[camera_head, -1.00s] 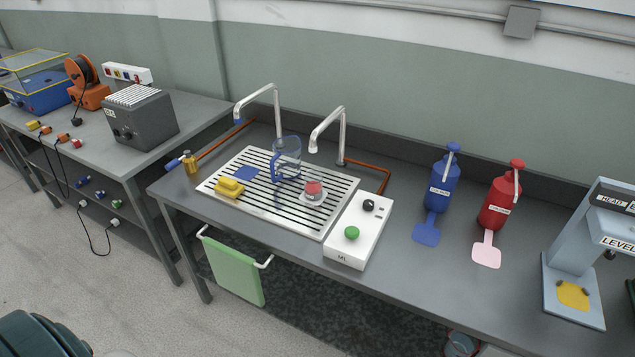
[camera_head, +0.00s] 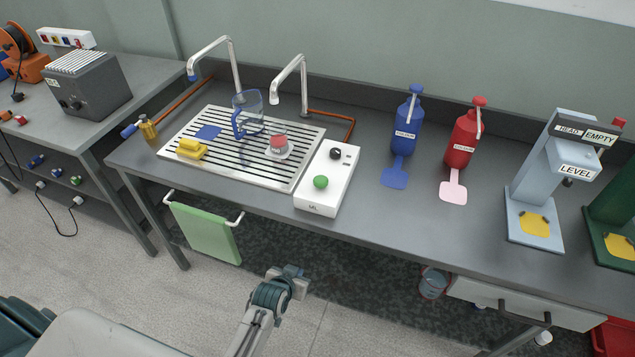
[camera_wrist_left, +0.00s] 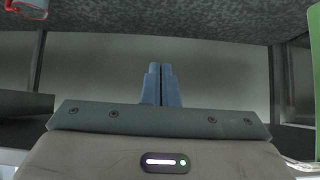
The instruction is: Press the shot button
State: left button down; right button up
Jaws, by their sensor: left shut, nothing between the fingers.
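A white box (camera_head: 314,199) marked ML stands on the bench just right of the drain grid. It carries a round green button (camera_head: 320,182) at its near end and a black knob (camera_head: 335,154) at its far end. I cannot read any word "shot" on it. My left gripper (camera_head: 297,272) is in front of the bench, apart from the box and nearer to me. In the left wrist view its two fingers (camera_wrist_left: 161,85) are together, with nothing between them. My right gripper is not in view.
The drain grid (camera_head: 180,150) holds a clear jug (camera_head: 248,118) and yellow sponges (camera_head: 191,148). Two taps stand behind it. Blue (camera_head: 406,127) and red (camera_head: 461,140) bottles stand right of the box. A green towel (camera_head: 205,232) hangs at the bench front.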

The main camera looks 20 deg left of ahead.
pick_arm(q)
jog(key=w+r+t, duration=0.2)
jog(key=r, duration=1.3)
jog(key=w+d+r+t, duration=0.1)
jog(key=w+r+t, duration=0.2)
jog(key=r, duration=1.2)
jog(key=shift+w+r+t+b, duration=0.15)
jog(key=shift+w+t+b, duration=0.05)
jog(key=shift+t+b, duration=0.15)
jog(key=shift+w, duration=0.15)
jog(key=p, duration=0.3)
send_over(321, 181)
jog(key=v, duration=0.2)
notch_tip(321, 181, down, 3)
jog(key=shift+w+a+r, duration=0.1)
notch_tip(321, 181, down, 3)
jog(key=shift+r, duration=0.1)
jog(key=shift+f, duration=0.7)
